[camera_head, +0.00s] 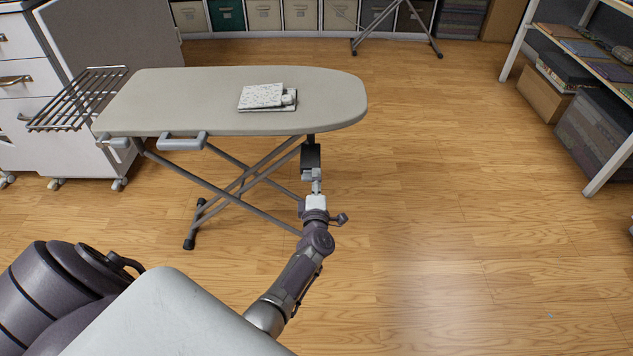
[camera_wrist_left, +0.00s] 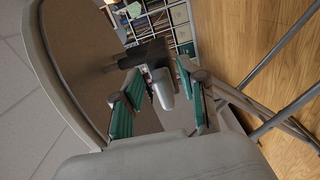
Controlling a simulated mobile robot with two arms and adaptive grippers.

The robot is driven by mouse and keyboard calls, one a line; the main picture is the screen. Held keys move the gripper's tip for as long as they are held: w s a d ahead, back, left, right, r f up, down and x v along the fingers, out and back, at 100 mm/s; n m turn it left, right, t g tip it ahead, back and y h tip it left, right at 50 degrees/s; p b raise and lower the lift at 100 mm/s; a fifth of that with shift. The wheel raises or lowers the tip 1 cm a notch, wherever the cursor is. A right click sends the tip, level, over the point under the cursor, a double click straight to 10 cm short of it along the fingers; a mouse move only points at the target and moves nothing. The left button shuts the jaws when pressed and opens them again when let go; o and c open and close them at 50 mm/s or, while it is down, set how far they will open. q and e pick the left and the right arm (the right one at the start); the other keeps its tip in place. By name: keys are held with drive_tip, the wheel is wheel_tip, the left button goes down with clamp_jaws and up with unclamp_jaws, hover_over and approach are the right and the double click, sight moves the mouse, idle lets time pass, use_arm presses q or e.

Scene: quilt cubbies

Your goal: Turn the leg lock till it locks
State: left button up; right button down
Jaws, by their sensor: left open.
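The ironing board (camera_head: 190,105) stands with its legs unfolded in the head view. Its leg lock shows as a dark block (camera_head: 311,157) under the right part of the board. In the left wrist view the leg lock is a black block (camera_wrist_left: 145,53) on the board's underside, with a grey lever (camera_wrist_left: 164,92) sticking out. My left gripper (camera_head: 313,182) is just below the block. In the wrist view the left gripper (camera_wrist_left: 161,82) is open, with green-padded fingers on either side of the lever. I cannot tell whether the pads touch it. My right gripper is out of view.
A folded white patterned cloth (camera_head: 266,97) lies on the board. Crossed metal legs (camera_head: 235,185) stand left of my left arm. A white drawer cabinet (camera_head: 20,80) is at left, a shelf rack (camera_head: 590,70) at right. The wood floor between board and rack is clear.

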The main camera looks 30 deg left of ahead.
use_arm(q)
drive_tip(key=v, duration=0.7)
drive_tip(key=shift+s+d, duration=0.15)
drive_tip(key=shift+s, duration=0.05)
idle(0.3)
